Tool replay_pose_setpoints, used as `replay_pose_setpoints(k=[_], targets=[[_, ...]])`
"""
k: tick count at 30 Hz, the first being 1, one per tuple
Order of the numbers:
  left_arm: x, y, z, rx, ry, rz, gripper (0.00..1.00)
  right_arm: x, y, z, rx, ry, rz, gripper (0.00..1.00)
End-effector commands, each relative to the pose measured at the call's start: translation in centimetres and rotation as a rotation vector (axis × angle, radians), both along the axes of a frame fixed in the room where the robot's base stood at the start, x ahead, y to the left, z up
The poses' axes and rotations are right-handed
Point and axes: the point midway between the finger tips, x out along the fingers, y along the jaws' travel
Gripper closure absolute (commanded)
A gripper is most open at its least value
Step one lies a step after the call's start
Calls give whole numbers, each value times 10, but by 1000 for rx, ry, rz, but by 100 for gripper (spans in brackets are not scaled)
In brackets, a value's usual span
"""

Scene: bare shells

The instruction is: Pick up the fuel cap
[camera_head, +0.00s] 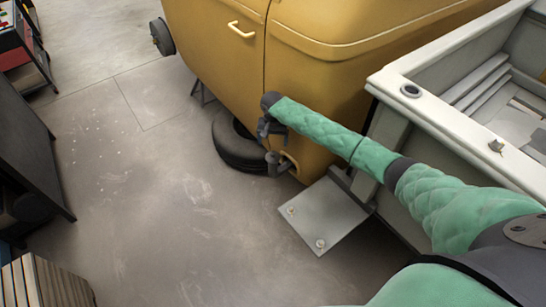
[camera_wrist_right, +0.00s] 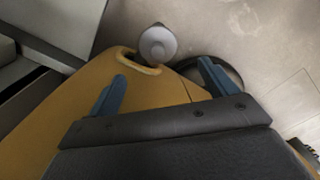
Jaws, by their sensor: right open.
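The fuel cap (camera_wrist_right: 157,44) is a round grey cap at a recess low on the yellow van body (camera_head: 330,110). In the head view the cap (camera_head: 277,163) shows small and dark beside the recess, just below my right gripper (camera_head: 271,136). My right gripper is open and empty. In the wrist view its two blue fingers (camera_wrist_right: 162,72) are spread wide, and the cap lies beyond the tips, roughly between them and apart from them. My left gripper is out of view.
A tyre (camera_head: 238,146) lies on the floor against the van. A white truck bed or trailer (camera_head: 420,112) stands at the right, with a grey plate (camera_head: 325,215) beside it. Dark furniture (camera_head: 25,160) stands at the left. The middle floor is clear.

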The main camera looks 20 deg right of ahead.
Motion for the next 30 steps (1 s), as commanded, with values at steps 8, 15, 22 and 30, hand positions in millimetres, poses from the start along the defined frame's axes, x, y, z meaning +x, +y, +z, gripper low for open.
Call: replay_pose_setpoints(k=[8,15,22,30], targets=[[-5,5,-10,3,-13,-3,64,-1,1,-20,1,0,-21,15],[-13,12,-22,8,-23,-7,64,-3,0,-33,-1,-1,-19,15],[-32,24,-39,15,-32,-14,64,-8,0,-54,-1,-1,-18,15],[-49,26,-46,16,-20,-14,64,-7,0,-77,0,-2,-17,15]])
